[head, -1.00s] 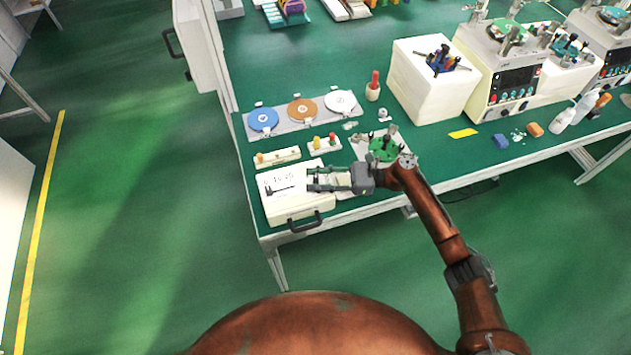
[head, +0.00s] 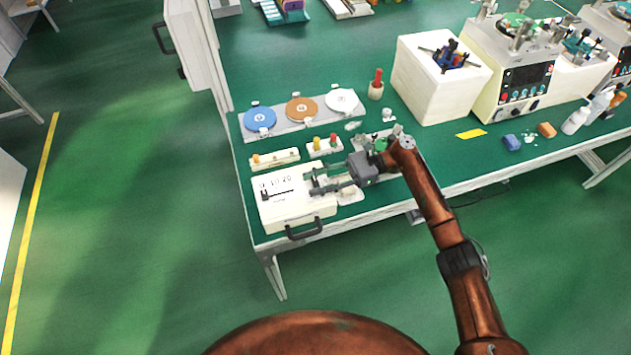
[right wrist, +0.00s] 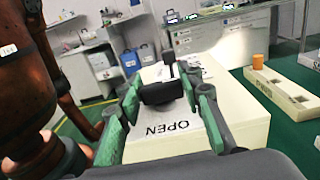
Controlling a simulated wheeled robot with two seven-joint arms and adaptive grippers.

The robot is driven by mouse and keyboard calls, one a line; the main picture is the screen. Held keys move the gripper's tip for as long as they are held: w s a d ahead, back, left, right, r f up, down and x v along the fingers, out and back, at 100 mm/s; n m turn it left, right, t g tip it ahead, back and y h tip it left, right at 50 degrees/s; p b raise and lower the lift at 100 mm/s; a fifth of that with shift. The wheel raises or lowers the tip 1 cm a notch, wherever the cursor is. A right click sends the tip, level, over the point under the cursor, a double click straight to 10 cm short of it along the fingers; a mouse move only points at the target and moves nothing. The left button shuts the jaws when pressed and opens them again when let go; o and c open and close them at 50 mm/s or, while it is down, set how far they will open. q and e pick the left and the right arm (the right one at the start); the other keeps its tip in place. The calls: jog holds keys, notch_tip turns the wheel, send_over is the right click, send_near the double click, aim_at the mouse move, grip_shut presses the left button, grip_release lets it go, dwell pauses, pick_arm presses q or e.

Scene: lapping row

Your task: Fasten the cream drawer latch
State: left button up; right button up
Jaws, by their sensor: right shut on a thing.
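The cream drawer box (head: 285,213) sits at the table's left front corner, with a dark handle (head: 304,230) on its front. Its top carries printed numbers and a dark line. My right gripper (head: 314,182) reaches in from the right over the box's right end. In the right wrist view its green-grey fingers (right wrist: 160,100) stand on both sides of a black latch block (right wrist: 162,93) and are shut on it. The word OPEN is printed on the cream top just in front of the block. The fingers hide the block in the head view. My left gripper is not in view.
Behind the box lie a cream strip with pegs (head: 274,159) and a small peg block (head: 325,147). A grey tray (head: 280,131) holds blue, brown and white discs. A green disc fixture (head: 380,143) is close beside my right wrist. A white cube (head: 440,90) stands farther right.

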jog(key=o, duration=1.2)
jog(key=v, duration=1.2)
